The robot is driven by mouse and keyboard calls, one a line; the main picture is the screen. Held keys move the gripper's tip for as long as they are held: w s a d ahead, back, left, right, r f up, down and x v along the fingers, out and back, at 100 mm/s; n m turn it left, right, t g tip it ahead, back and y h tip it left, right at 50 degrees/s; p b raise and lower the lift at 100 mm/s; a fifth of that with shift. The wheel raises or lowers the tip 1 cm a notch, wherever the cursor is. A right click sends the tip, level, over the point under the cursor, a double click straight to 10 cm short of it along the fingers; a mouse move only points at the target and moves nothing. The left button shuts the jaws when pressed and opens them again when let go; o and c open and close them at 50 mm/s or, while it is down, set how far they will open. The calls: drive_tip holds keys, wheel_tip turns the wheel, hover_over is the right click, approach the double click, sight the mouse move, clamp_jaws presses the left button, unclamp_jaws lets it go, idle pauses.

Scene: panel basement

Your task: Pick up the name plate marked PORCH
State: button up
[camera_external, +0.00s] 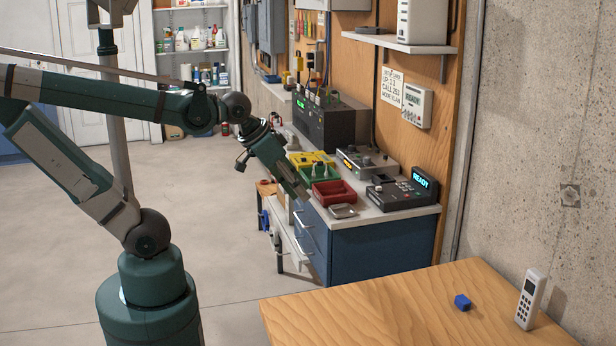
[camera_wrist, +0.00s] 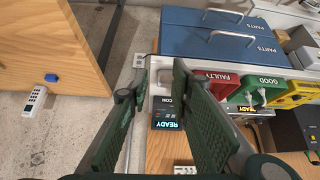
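I cannot make out a name plate marked PORCH in either view; no such lettering is legible. My gripper (camera_external: 298,188) is above the floor at the near left side of the workbench in the external view, pointing down and to the right. In the wrist view its two green ribbed finger pads (camera_wrist: 160,118) stand wide apart with nothing held between them. Beyond and between the pads lies a black device with a lit READY display (camera_wrist: 168,124). A small grey flat object (camera_external: 342,211) lies at the bench's front edge; no marking on it is readable.
Blue PARTS drawers (camera_wrist: 235,40) are below. A wooden table (camera_external: 400,310) carries a blue block (camera_external: 462,303) and a white remote (camera_external: 530,298).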

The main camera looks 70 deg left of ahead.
drive_tip(key=w+a+r+n+g+y+p, duration=0.15)
drive_tip(key=w+a+r+n+p, duration=0.4)
drive_tip(key=w+a+r, duration=0.6)
drive_tip(key=w+a+r+n+g+p, duration=0.1)
drive_tip(key=w+a+n+p, duration=0.3)
drive_tip(key=a, duration=0.7)
drive_tip(key=w+a+r+g+p, duration=0.15)
drive_tip(key=w+a, duration=0.35)
drive_tip(key=a, duration=0.6)
drive_tip(key=n+g+h+p, duration=0.2)
drive_tip(key=n+g+p, duration=0.1)
drive_tip(key=n+p, duration=0.55)
approach(287, 137)
drive_tip(key=shift+w+a+m+p, duration=0.2)
drive_tip(key=shift+a+m+p, duration=0.1)
drive_tip(key=shift+m+p, duration=0.1)
drive_tip(key=shift+s+a+f, duration=0.15)
drive_tip(key=shift+a, duration=0.05)
drive_tip(key=shift+f, duration=0.1)
drive_tip(key=shift+f, duration=1.15)
